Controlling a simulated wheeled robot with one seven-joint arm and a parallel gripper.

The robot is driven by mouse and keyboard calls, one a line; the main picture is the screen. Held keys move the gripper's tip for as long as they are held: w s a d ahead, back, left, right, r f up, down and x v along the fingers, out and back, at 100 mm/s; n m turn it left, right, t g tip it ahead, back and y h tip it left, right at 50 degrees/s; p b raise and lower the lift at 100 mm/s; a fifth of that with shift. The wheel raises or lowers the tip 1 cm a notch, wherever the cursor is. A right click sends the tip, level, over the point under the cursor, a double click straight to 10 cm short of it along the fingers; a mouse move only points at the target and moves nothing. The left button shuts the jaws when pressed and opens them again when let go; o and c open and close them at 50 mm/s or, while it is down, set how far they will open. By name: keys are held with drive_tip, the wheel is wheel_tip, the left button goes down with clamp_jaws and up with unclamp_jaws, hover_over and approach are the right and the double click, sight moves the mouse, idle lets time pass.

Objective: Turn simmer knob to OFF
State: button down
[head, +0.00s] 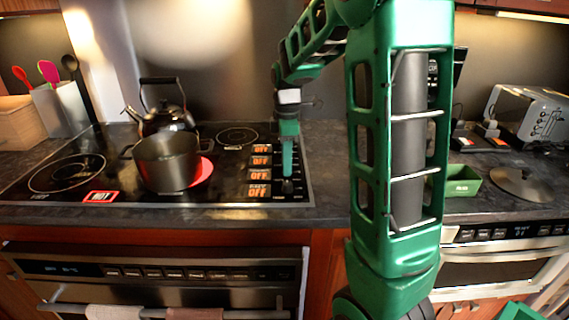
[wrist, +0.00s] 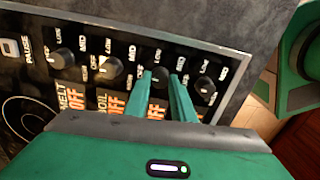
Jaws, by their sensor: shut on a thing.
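A row of dark knobs lies along the right edge of the cooktop (head: 75,192). In the wrist view, my gripper (wrist: 164,78) has its two green fingers on either side of one knob (wrist: 160,79), third from the left, and is shut on it. The knob's name label is hidden by the fingers, so I cannot read whether it says simmer. Orange OFF displays show beside the knobs, one under MELT (wrist: 76,113). In the head view, my gripper (head: 287,178) points down at the knob strip, beside the stacked OFF displays (head: 258,176).
A dark pot (head: 167,165) stands on a red-glowing burner (head: 205,172), with a kettle (head: 166,117) behind it. A red HOT sign (head: 101,197) is lit. Neighbouring knobs (wrist: 110,67) (wrist: 204,87) sit close to my fingers. A green box (head: 462,180) is on the right counter.

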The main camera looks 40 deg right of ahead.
drive_tip(key=shift+w+r+n, duration=0.15)
drive_tip(key=shift+w+n, duration=0.05)
drive_tip(key=shift+n, duration=0.9)
drive_tip(key=c, duration=1.7)
unclamp_jaws()
drive_tip(key=shift+o, duration=0.9)
drive_tip(key=shift+s, duration=0.1)
wheel_tip(320, 180, up, 10)
drive_tip(key=shift+r, duration=0.25)
